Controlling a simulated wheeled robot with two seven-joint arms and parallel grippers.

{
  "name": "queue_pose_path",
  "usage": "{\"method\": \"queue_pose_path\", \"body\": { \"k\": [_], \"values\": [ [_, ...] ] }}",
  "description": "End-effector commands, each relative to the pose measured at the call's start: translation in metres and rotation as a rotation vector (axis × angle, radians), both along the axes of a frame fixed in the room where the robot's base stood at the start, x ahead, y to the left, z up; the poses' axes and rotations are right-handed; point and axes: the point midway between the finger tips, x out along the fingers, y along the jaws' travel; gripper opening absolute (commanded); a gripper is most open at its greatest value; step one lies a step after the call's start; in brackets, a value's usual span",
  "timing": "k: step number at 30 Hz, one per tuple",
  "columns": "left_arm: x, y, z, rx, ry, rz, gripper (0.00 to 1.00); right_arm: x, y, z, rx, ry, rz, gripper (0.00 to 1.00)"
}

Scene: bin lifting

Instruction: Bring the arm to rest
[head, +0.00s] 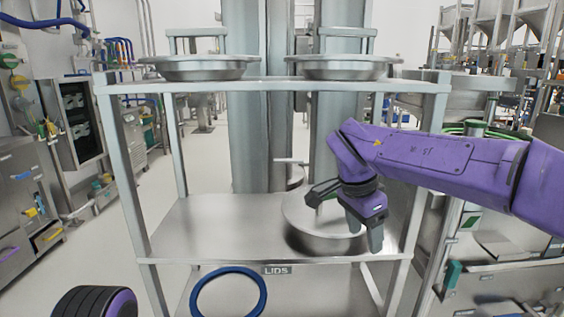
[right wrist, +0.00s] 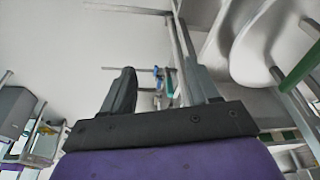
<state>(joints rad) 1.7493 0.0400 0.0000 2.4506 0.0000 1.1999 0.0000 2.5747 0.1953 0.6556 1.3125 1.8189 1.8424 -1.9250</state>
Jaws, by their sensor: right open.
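My right arm (head: 440,160) comes in from the right, purple, and reaches in front of the metal rack. My right gripper (head: 345,212) is open, with its fingers apart and nothing visible between them. It also shows in the right wrist view (right wrist: 165,88), where its two dark fingers are spread. In the head view the gripper overlaps a round steel lid or bin (head: 305,215) on the middle shelf; whether they touch I cannot tell. A purple and black part of mine shows at the bottom left, but no left gripper is visible.
The metal rack (head: 270,88) stands ahead, with two steel basins (head: 200,68), (head: 335,68) on top. Its middle shelf (head: 205,225) is marked LIDS. A blue ring (head: 262,290) lies below. Cabinets (head: 25,195) line the left; the floor between is clear. Equipment crowds the right.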

Motion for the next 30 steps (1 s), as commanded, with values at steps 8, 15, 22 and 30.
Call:
{"method": "queue_pose_path", "body": {
  "k": [8, 15, 22, 30],
  "values": [
    [0.001, 0.0, 0.0, 0.0, -0.002, 0.0, 0.43, 0.013, -0.007, 0.002, -0.029, -0.121, -0.171, 0.6],
    [0.001, 0.0, 0.0, 0.0, -0.001, 0.0, 0.43, 0.032, -0.039, -0.012, -0.192, -0.352, -0.324, 0.6],
    [0.001, 0.0, 0.011, 0.0, -0.001, 0.0, 0.43, 0.051, -0.088, -0.082, -0.453, -0.679, -0.292, 0.6],
    [0.001, 0.0, 0.041, 0.0, -0.001, 0.0, 0.43, -0.049, -0.104, -0.283, -0.365, -0.657, 0.245, 0.6]
  ]
}}
